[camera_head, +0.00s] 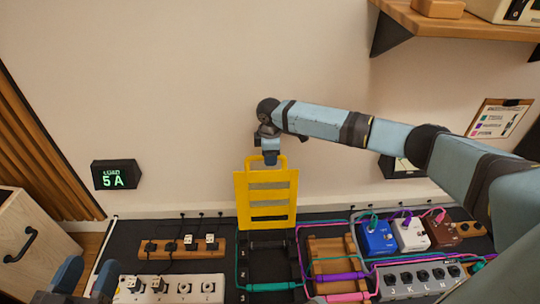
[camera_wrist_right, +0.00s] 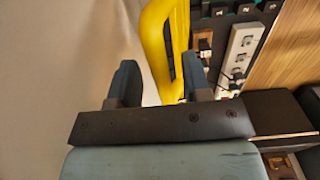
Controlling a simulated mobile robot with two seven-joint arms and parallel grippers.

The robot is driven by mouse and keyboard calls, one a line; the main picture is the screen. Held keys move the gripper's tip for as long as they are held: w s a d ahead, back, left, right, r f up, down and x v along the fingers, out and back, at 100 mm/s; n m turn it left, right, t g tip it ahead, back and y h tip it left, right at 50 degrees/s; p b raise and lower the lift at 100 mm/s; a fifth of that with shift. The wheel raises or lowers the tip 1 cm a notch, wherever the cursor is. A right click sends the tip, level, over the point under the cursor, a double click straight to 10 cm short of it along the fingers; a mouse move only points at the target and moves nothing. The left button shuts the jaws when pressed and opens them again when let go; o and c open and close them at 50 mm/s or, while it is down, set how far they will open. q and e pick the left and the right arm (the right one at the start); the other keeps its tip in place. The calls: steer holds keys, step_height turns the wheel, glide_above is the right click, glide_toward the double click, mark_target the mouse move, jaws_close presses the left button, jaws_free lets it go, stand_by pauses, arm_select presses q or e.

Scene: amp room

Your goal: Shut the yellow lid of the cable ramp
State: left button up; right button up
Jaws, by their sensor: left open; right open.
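The yellow lid (camera_head: 266,206) of the cable ramp stands raised, roughly upright, with several slots and a loop handle at its top. The black ramp base (camera_head: 268,262) lies below it, its channels numbered and a pink and a teal cable reaching its right side. My right gripper (camera_head: 270,158) is at the handle on the lid's top edge. In the right wrist view my open right gripper (camera_wrist_right: 160,82) has the yellow lid (camera_wrist_right: 160,30) showing between its fingers; I cannot tell whether they touch. My left gripper (camera_head: 82,280) is open and empty at the lower left, partly out of frame.
Left of the ramp are a wooden strip with switches (camera_head: 180,249) and a white power strip (camera_head: 172,289). To the right are a wooden cable rack (camera_head: 328,260), several pedals (camera_head: 410,234) and a grey lettered box (camera_head: 420,278). A wall shelf (camera_head: 460,25) hangs upper right.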

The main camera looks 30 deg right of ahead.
steer(key=shift+c, duration=0.2)
jaws_close()
